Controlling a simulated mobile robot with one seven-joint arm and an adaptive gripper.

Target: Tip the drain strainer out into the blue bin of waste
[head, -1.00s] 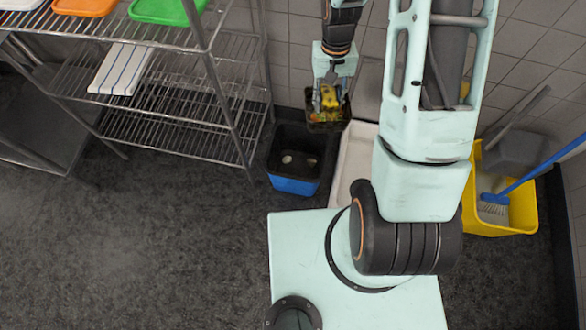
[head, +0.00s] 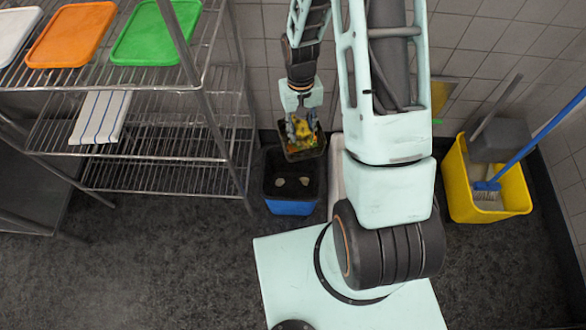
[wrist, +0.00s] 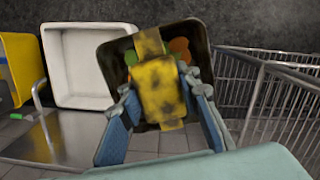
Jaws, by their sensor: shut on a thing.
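The drain strainer (head: 291,152) is a dark square basket with a worn yellow handle and green and orange scraps inside. My gripper (head: 301,118) is shut on its yellow handle and holds it up, roughly level. In the wrist view the strainer (wrist: 118,60) hangs between my blue-grey fingers (wrist: 162,92), its handle hiding part of the scraps. The blue bin (head: 291,208) stands on the floor, with a dark rim and a few pale bits inside. The strainer is above the bin's back right part in the head view; its exact height cannot be told.
A wire shelf rack (head: 165,175) with coloured trays stands left of the bin. A white basin (head: 336,178) is to its right, partly behind my arm. A yellow mop bucket (head: 512,203) is further right. The tiled wall (head: 272,70) is close behind.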

